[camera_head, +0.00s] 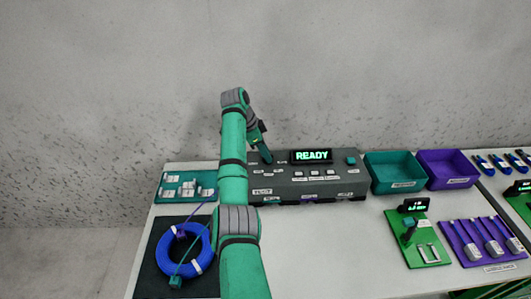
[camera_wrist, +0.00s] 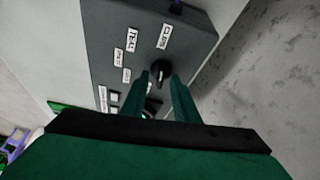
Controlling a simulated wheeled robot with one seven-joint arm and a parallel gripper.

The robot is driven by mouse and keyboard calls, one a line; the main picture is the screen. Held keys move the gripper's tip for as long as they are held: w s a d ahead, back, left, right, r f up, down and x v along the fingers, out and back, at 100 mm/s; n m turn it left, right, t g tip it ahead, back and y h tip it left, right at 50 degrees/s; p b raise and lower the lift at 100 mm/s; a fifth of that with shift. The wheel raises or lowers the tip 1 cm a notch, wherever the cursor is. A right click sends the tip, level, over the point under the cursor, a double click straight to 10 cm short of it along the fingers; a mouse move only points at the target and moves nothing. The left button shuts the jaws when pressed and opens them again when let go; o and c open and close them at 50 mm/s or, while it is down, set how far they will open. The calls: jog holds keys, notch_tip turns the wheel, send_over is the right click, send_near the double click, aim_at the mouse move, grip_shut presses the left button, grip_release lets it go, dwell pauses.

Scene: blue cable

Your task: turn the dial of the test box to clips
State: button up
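The test box (camera_head: 300,187) is a dark grey console at the back middle of the table, with a lit display (camera_head: 312,156) reading READY. My gripper (camera_head: 267,158) reaches down over its back left part. In the wrist view the dial (camera_wrist: 161,69) is a small black round knob on the grey panel, with small white labels around it, too small to read surely. My gripper's two green fingers (camera_wrist: 160,82) are apart, with the dial between or just beyond their tips. I cannot tell whether they touch it. The dial is hidden in the head view.
A blue cable coil (camera_head: 205,249) lies on a dark mat (camera_head: 158,282) at the front left. A green board (camera_head: 172,188) lies behind it. A teal bin (camera_head: 395,187) and a purple bin (camera_head: 447,184) stand right of the box. The table's front middle is clear.

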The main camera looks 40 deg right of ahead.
jog(key=shift+r, duration=0.1)
jog(key=v, duration=1)
jog(key=shift+a+r, duration=0.15)
jog(key=shift+r, duration=0.15)
